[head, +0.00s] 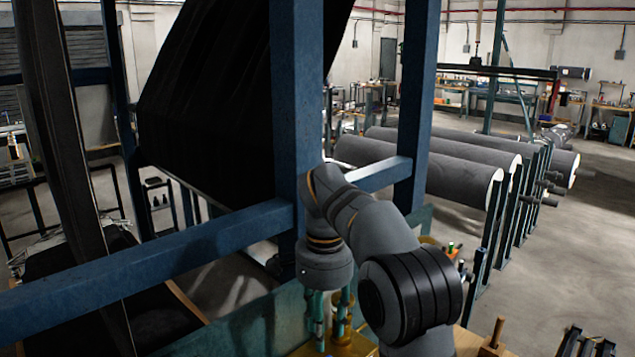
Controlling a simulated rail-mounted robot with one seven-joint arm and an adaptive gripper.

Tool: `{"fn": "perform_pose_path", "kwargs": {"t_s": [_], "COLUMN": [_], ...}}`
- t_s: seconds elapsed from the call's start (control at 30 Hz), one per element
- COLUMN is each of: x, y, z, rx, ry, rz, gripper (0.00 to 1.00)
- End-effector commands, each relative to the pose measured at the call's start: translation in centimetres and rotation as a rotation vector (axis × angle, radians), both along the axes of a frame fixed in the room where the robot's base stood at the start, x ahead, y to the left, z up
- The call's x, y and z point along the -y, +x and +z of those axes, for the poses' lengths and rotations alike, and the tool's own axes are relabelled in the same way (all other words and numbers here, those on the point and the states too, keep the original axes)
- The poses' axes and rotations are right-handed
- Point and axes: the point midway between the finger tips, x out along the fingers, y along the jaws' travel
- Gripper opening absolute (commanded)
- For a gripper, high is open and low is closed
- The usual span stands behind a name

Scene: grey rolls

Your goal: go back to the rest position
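My arm reaches in from the bottom right of the head view, in front of a blue frame post (297,100). Its grey wrist end points down near the bottom middle. Below the wrist, my gripper (328,318) shows only in part, among narrow teal and brass-coloured parts above a yellowish surface (350,347). I cannot tell which of these parts are fingers, whether they are open or shut, or whether they hold anything.
A blue beam (150,262) crosses on the left, close to my arm. A large black sheet (215,100) slopes behind the post. Several grey rolls (455,180) lie on stands to the right. A wooden block with a peg (492,342) is at the bottom right. Open floor (580,260) lies beyond.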

Motion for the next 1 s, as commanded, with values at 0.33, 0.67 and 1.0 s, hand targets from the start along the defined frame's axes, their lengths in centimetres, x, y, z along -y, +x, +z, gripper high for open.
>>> {"fn": "perform_pose_path", "kwargs": {"t_s": [0.33,0.67,1.0], "x": [0.0,0.0,0.0], "y": [-0.2,0.0,0.1], "z": [-7.1,-8.6,-8.8], "rx": [-0.005,0.0,0.0], "ry": [-0.001,0.002,0.002], "rz": [-0.001,0.208,0.273], "gripper": [0.36,0.36,0.36]}}
